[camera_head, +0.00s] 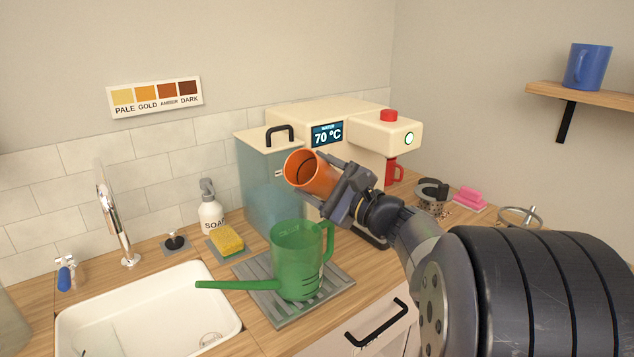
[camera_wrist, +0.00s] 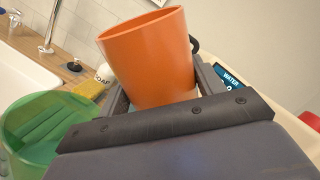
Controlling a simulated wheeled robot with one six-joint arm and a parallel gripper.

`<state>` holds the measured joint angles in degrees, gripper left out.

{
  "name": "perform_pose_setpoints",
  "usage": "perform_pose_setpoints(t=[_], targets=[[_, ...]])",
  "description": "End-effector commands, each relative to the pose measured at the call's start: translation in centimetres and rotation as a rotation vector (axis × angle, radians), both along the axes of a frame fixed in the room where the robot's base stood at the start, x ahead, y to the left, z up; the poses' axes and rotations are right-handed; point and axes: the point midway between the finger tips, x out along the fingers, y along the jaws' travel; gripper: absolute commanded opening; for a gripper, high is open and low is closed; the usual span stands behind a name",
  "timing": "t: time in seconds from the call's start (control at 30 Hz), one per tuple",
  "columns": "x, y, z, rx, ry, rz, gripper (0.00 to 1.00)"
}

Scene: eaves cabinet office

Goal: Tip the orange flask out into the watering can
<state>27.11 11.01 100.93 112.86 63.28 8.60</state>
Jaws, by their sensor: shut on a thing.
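The orange flask (camera_head: 313,174) is held in my gripper (camera_head: 343,192), its open mouth tilted toward the upper left in the head view. The orange flask also shows in the wrist view (camera_wrist: 152,60), between the jaws. My gripper is shut on it. The green watering can (camera_head: 297,262) stands upright on a grey slatted mat (camera_head: 262,303), its spout pointing left over the sink edge. The flask is above the can and slightly to its right, apart from it. The can also shows at the left of the wrist view (camera_wrist: 40,130). The flask's contents cannot be seen.
A cream machine (camera_head: 352,118) reading 70 °C, with a grey-blue tank (camera_head: 268,180), stands close behind the flask. The white sink (camera_head: 150,310) and tap (camera_head: 118,225) lie left. A soap bottle (camera_head: 210,212) and yellow sponge (camera_head: 228,240) stand behind the can.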

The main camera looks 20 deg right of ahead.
Motion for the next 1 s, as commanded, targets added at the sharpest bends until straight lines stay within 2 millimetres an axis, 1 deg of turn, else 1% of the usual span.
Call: perform_pose_setpoints(t=[1.0], targets=[[0.01, -0.05, -0.81, -0.128, -0.097, 0.0, 0.3]])
